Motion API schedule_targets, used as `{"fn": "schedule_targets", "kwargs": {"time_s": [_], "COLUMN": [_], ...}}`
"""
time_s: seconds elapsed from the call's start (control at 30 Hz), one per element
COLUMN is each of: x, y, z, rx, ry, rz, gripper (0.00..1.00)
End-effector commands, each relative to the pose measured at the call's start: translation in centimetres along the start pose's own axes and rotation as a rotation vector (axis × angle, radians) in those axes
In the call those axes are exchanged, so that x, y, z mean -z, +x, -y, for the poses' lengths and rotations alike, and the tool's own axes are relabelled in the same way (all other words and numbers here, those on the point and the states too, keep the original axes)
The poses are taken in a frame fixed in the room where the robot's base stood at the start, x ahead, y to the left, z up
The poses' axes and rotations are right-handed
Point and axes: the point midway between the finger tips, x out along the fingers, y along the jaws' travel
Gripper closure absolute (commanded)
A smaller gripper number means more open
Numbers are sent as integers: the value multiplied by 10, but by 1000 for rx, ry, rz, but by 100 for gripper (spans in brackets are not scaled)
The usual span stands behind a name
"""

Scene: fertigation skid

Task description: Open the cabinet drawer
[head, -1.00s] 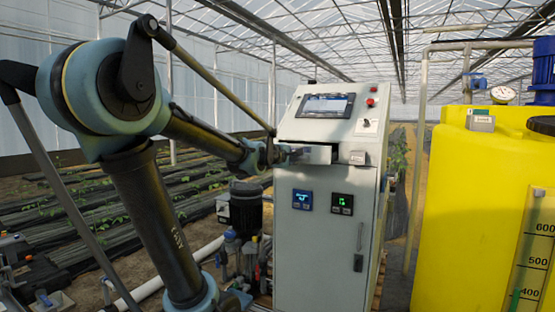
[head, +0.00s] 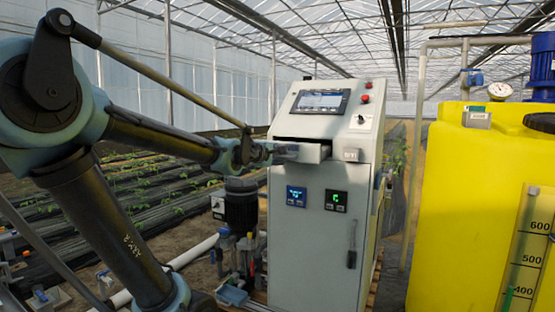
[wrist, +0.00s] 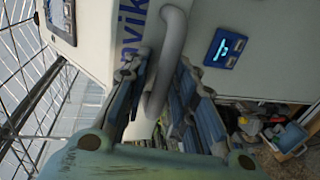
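The cabinet (head: 310,235) is a pale grey control cabinet with a sloped top panel. Its drawer (head: 316,153) sits below that panel and stands partly out, with a dark gap above its front. My gripper (head: 284,151) is at the drawer front, reaching in from the left. In the wrist view, the grey bar handle (wrist: 172,38) runs between the two fingers of my gripper (wrist: 163,90), which lie close on both sides of it. The drawer's inside cannot be seen.
A yellow tank (head: 470,210) stands close on the cabinet's right. A dark pump (head: 242,205) and pipes stand on its left. The cabinet door has a dark latch handle (head: 351,245) and two small displays. Planted rows lie behind on the left.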

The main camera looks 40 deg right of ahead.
Motion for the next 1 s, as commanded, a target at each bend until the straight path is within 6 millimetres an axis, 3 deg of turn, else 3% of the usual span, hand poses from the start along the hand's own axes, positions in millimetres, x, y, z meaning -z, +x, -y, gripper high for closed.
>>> {"fn": "schedule_targets", "kwargs": {"time_s": [0.47,1.0], "x": [-3,1], "y": [-5,-61], "z": [1,1], "rx": [2,1], "ry": [2,1], "rz": [6,6], "gripper": [67,67]}}
